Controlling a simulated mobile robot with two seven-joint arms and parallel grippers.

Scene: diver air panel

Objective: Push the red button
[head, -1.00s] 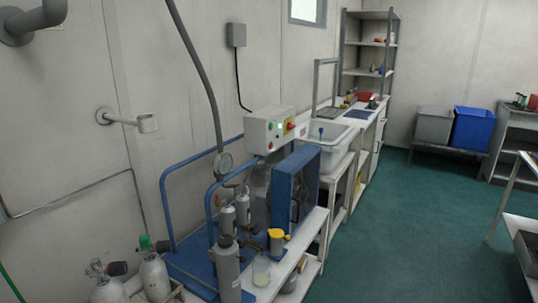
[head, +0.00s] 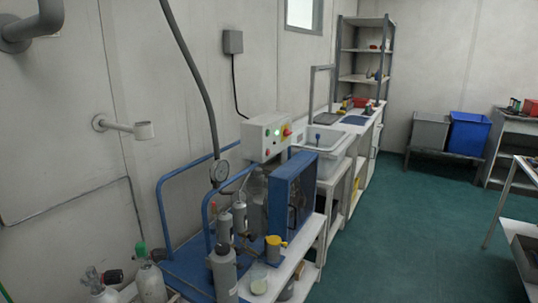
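A pale control box (head: 258,138) stands above the blue-framed compressor cart, near the wall. Its front face is turned to the right and toward me. A small red button (head: 267,152) shows low on that face, with a lit green one (head: 277,133) above it. A larger red knob on a yellow plate (head: 287,131) is at the face's right side. The details are small at this distance. Neither of my grippers is in view, and nothing touches the box.
The blue cart (head: 180,268) carries grey cylinders, with a pressure gauge (head: 219,170) on a hose. Gas bottles (head: 148,281) stand at lower left. A white bench (head: 305,248) runs beside the cart toward a sink. Green floor (head: 400,235) is clear to the right.

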